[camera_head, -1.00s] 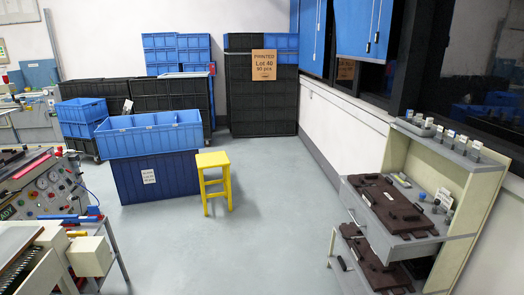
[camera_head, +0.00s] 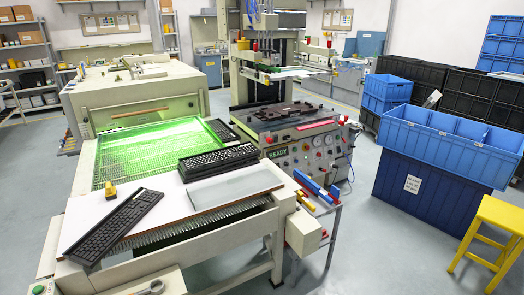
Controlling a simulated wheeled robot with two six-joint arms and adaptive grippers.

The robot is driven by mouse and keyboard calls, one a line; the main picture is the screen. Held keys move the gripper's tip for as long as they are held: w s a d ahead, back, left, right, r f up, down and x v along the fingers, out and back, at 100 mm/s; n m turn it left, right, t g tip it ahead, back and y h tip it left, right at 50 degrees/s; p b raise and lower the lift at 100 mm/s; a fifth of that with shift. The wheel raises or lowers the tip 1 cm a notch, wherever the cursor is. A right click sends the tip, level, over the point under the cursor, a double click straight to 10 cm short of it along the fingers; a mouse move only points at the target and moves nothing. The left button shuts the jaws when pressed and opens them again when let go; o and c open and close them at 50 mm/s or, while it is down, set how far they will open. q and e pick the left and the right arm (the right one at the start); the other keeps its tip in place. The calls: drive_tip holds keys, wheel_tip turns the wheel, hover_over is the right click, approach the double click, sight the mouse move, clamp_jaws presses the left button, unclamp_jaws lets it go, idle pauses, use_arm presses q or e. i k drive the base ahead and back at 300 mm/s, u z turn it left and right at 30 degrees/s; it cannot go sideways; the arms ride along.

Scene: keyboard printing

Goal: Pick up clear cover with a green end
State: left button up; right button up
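I cannot clearly make out a clear cover with a green end. A flat pale grey panel (camera_head: 235,186) lies on the white work surface beside a stack of black keyboards (camera_head: 218,160); I cannot tell whether it is clear, and no green end shows on it. A green-lit mesh bed (camera_head: 155,158) lies behind that surface. Small blue, red and yellow tools (camera_head: 312,186) lie on a side shelf by the printing machine, too small to tell apart. Neither of my grippers is in view.
A black keyboard (camera_head: 112,224) lies at the front left of the white surface (camera_head: 85,212), near a small yellow object (camera_head: 110,190). The printing machine (camera_head: 292,130) stands behind. Blue crates (camera_head: 430,175) and a yellow stool (camera_head: 492,238) are at right. Grey floor (camera_head: 385,265) is open between.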

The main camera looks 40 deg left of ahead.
sight(209, 194)
drive_tip(key=u, duration=0.65)
drive_tip(key=i, duration=1.2)
drive_tip(key=u, duration=0.5)
